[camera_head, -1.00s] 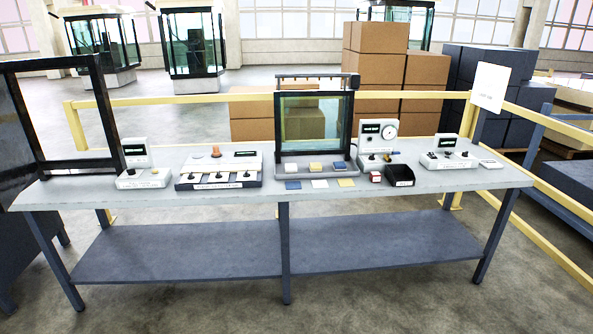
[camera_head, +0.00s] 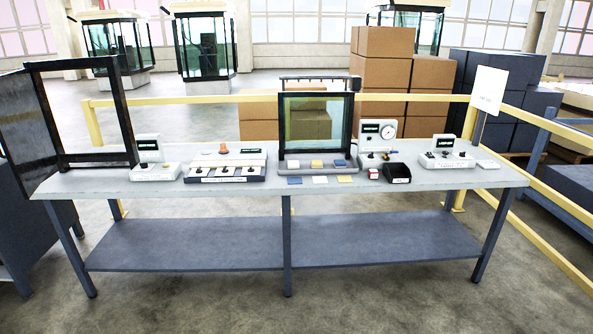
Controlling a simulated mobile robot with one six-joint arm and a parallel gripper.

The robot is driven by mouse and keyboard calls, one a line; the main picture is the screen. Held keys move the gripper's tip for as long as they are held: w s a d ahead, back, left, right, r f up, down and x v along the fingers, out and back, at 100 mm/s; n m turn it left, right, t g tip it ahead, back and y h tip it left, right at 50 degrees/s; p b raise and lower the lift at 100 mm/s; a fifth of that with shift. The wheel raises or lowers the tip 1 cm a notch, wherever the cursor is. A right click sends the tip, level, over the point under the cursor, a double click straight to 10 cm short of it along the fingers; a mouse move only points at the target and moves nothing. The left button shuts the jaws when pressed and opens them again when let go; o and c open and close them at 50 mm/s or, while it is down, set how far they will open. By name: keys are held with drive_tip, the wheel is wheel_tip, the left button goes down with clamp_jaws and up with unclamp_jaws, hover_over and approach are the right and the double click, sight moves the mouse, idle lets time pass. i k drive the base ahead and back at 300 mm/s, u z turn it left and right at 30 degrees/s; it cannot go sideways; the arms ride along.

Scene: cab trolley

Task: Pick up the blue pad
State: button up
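The pads lie flat and apart from each other. My gripper is not in view.
Instruments stand along the table: a white device (camera_head: 152,170), a panel with levers (camera_head: 225,170), a dial unit (camera_head: 375,150) and a black bin (camera_head: 397,173). A yellow rail (camera_head: 190,101) runs behind. Floor in front is clear.

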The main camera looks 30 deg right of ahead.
sight(339, 163)
drive_tip(key=u, duration=0.1)
drive_tip(key=k, duration=0.65)
drive_tip(key=z, duration=0.35)
drive_tip(key=i, duration=1.8)
drive_tip(key=u, duration=0.35)
